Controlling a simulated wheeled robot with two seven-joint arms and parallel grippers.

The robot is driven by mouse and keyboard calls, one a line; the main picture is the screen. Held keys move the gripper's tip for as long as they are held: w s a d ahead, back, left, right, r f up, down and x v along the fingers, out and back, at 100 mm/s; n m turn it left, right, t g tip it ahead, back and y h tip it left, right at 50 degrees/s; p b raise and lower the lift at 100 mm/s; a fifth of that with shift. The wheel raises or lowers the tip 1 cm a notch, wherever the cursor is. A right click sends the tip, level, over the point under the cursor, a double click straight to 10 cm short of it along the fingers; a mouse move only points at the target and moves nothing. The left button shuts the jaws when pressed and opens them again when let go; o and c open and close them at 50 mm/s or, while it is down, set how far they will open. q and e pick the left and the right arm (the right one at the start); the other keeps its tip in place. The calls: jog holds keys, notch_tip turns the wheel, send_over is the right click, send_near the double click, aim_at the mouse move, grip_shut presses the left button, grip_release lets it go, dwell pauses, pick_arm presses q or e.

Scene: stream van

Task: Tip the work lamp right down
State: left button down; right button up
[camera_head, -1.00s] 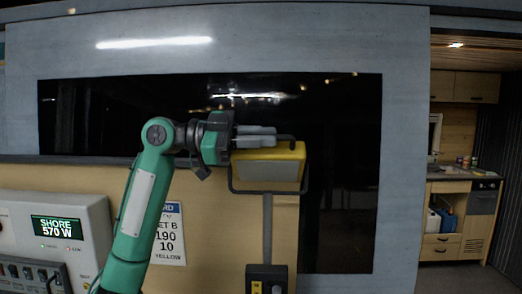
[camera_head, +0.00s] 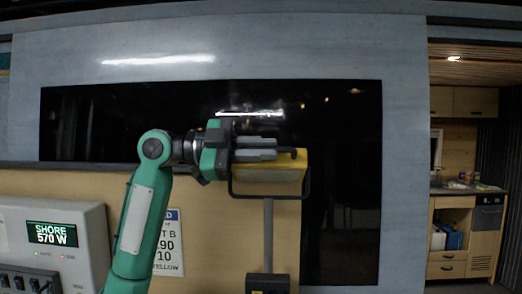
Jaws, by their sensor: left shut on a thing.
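The work lamp (camera_head: 268,175) has a yellow housing with a pale grey face, carried in a dark U-shaped bracket on a grey upright post (camera_head: 268,230). My left gripper (camera_head: 285,154) comes in from the left, shut on the lamp at its upper edge. Its grey fingers lie across the top of the housing and hide part of it. The lamp's exact tilt is hard to tell. My right gripper is not in view.
A white power unit (camera_head: 75,235) reading "SHORE 570 W" stands at lower left. A printed notice (camera_head: 170,245) is partly behind my left arm. A dark window panel (camera_head: 345,200) is behind the lamp. A kitchenette (camera_head: 465,215) is at far right.

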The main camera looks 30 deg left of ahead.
pick_arm(q)
jog(key=shift+f, duration=0.25)
jog(key=c, duration=1.5)
grip_release()
jog(key=shift+r, duration=0.1)
jog(key=shift+s, duration=0.1)
